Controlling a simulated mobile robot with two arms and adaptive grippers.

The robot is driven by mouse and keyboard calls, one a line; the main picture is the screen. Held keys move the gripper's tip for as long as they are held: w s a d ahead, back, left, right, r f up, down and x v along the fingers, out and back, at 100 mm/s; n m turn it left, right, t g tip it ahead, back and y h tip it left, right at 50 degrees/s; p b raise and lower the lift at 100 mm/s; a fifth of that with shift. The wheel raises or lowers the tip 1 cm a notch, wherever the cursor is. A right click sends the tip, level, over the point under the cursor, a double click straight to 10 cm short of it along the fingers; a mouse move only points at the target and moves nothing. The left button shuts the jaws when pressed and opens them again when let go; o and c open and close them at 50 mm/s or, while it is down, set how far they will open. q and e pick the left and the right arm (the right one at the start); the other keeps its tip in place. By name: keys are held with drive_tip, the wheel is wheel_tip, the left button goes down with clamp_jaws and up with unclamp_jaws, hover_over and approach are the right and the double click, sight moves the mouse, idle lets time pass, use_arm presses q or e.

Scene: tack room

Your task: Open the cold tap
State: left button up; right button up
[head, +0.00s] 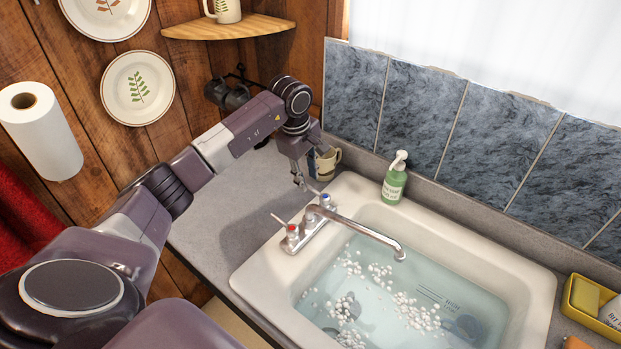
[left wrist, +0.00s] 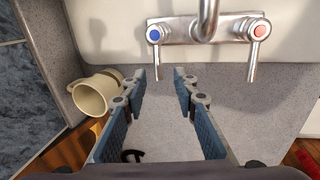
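The cold tap (head: 325,200), marked blue, is at the back end of the chrome mixer on the sink's left rim. In the left wrist view the cold tap (left wrist: 154,36) has its lever pointing down the picture, towards my gripper. My left gripper (head: 302,181) is just above and behind that lever. In the left wrist view the gripper (left wrist: 159,76) is open and empty, with the lever's end showing between its fingertips. I cannot tell whether they touch. The red-marked hot tap (head: 292,231) is at the mixer's near end. My right gripper is out of view.
A green soap bottle (head: 394,180) stands behind the sink (head: 252,273), which holds water and foam. The spout (head: 370,233) reaches over the basin. The counter (head: 215,215) left of the taps is clear.

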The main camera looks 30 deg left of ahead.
sight(310, 187)
use_arm(q)
drive_tip(key=f, duration=0.1)
drive_tip(key=w+f+p, duration=0.1)
drive_tip(key=f, duration=0.1)
drive_tip(key=shift+f, duration=0.15)
drive_tip(key=shift+w+f, duration=0.1)
drive_tip(key=shift+f, duration=0.15)
clamp_jaws()
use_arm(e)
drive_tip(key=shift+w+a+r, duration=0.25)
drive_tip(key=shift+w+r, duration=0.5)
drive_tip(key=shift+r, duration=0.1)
